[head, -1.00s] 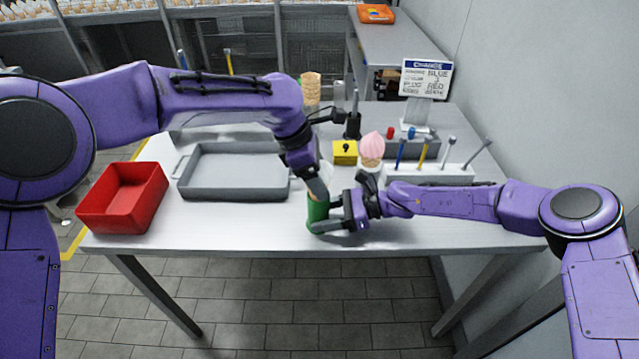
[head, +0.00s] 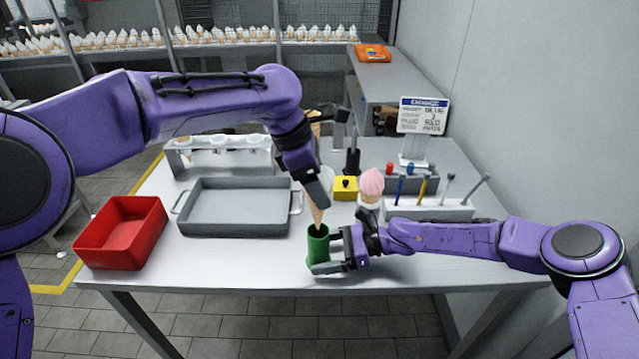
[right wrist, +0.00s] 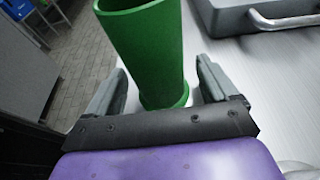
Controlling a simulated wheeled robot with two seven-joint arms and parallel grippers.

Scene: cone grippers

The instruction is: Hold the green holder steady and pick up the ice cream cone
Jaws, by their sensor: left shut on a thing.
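The green holder (head: 317,247) stands upright near the front edge of the table. My right gripper (head: 328,253) is around it, one finger on each side. In the right wrist view, narrow gaps show between the fingers and the holder (right wrist: 150,50), so the gripper looks open. My left gripper (head: 318,188) is shut on the ice cream cone (head: 316,213), above the holder. The cone points down, with its tip at or just above the holder's rim. The gripper partly hides its pale top.
A grey tray (head: 235,232) and a red bin (head: 122,233) lie to the left. A pink ice cream (head: 371,183), a yellow block (head: 345,188) and a tool rack (head: 430,213) stand to the right. A white cone rack (head: 222,145) is behind.

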